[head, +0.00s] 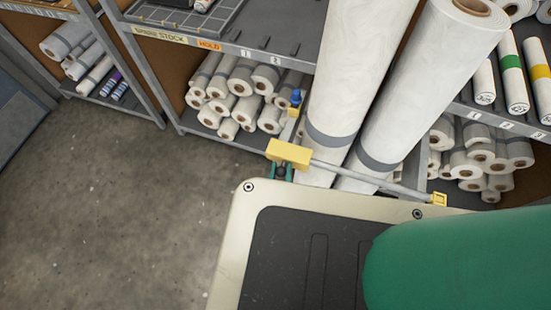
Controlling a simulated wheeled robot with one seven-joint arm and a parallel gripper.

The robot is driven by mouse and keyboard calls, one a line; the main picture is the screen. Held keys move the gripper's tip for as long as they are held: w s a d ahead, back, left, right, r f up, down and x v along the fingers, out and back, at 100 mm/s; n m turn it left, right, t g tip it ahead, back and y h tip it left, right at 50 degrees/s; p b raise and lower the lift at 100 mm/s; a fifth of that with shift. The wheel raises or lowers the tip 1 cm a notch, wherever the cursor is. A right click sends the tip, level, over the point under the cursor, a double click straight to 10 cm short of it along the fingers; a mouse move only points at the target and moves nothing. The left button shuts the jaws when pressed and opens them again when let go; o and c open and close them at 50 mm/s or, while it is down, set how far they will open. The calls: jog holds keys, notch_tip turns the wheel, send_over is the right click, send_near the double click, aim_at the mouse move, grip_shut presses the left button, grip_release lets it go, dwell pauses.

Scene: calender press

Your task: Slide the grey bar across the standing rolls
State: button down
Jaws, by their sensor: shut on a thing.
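The grey bar (365,178) runs low across the front of two tall white standing rolls. The left roll (350,75) and the right roll (430,75) lean toward the upper right, each with a grey band near its lower end. A yellow block (289,153) sits at the bar's left end and a yellow bracket (438,199) at its right end. Small dark green fingers of my gripper (281,172) show just under the yellow block and appear shut on it. The rest of my gripper and the rolls' feet are hidden behind my own body's front edge.
A blue-topped post (296,98) rises behind the block. Shelves with stacked rolls (235,90) stand behind on the left, and more stacked rolls (480,160) lie at the right. The concrete floor (110,210) at the left is clear.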

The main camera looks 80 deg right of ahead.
jog(key=shift+s+f, duration=0.1)
jog(key=shift+s, duration=0.3)
jog(key=c, duration=1.4)
grip_release()
jog(key=shift+o, duration=0.2)
jog(key=shift+w, duration=0.1)
jog(key=shift+a, duration=0.1)
jog(key=a, duration=1)
jog(key=shift+a, duration=0.35)
